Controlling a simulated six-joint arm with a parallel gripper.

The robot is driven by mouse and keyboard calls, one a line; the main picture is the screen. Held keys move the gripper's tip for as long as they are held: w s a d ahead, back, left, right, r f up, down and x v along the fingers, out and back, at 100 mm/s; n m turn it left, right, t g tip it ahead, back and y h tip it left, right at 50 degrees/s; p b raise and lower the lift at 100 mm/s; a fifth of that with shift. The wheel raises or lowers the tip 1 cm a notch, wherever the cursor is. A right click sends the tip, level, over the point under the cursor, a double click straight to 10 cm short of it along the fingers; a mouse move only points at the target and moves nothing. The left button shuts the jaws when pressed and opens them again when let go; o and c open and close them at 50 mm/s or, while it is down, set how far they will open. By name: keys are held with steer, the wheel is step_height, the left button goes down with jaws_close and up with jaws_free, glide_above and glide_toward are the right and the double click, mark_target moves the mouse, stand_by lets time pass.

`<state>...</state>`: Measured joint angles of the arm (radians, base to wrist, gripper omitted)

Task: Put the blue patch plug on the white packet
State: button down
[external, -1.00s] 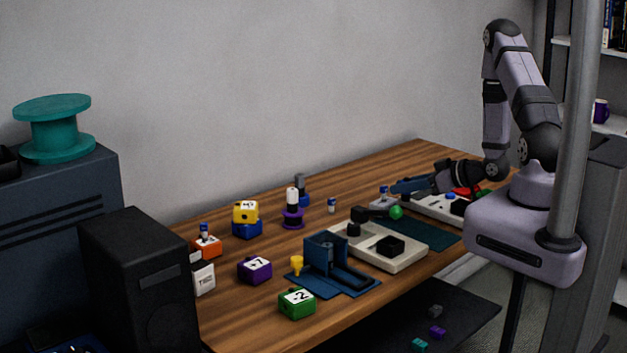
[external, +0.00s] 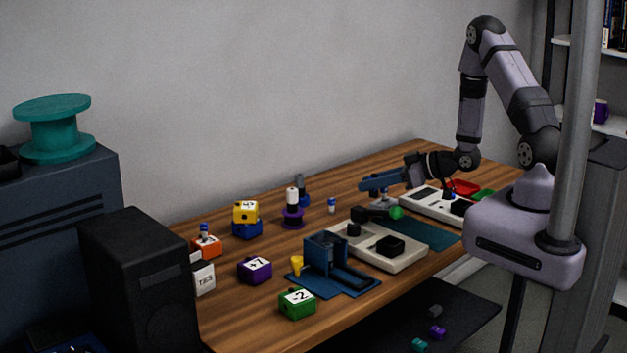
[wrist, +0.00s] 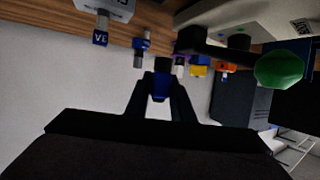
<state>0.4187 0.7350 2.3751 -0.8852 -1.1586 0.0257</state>
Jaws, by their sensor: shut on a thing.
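My gripper (wrist: 160,96) is shut on a small dark blue plug (wrist: 160,84), which shows between its fingertips in the wrist view. In the external view my gripper (external: 374,187) hangs over the back right of the table, and the plug in it is too small to make out. The white packet (external: 203,278), with dark lettering, stands at the table's near left edge, far to the left of my gripper. I cannot pick the packet out for certain in the wrist view.
An orange block (external: 206,247) with a small blue-and-white piece on it stands behind the packet. A purple block (external: 254,270), a green block (external: 297,303), a stacked yellow block (external: 245,212) and a blue stand (external: 325,252) occupy the table. A black speaker-like box (external: 140,280) is at left.

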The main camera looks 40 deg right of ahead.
steer(key=w+a+n+g+y+b, duration=0.25)
steer(key=w+a, duration=0.45)
steer(key=a, duration=0.6)
step_height(320, 180, up, 8)
steer(key=n+g+y+b, duration=0.3)
steer(key=n+b, duration=0.1)
glide_above(196, 265)
steer(key=shift+y, duration=0.25)
steer(key=shift+f, duration=5)
steer(key=shift+f, duration=0.15)
steer(key=c, duration=1.5)
jaws_free()
steer(key=shift+c, duration=0.2)
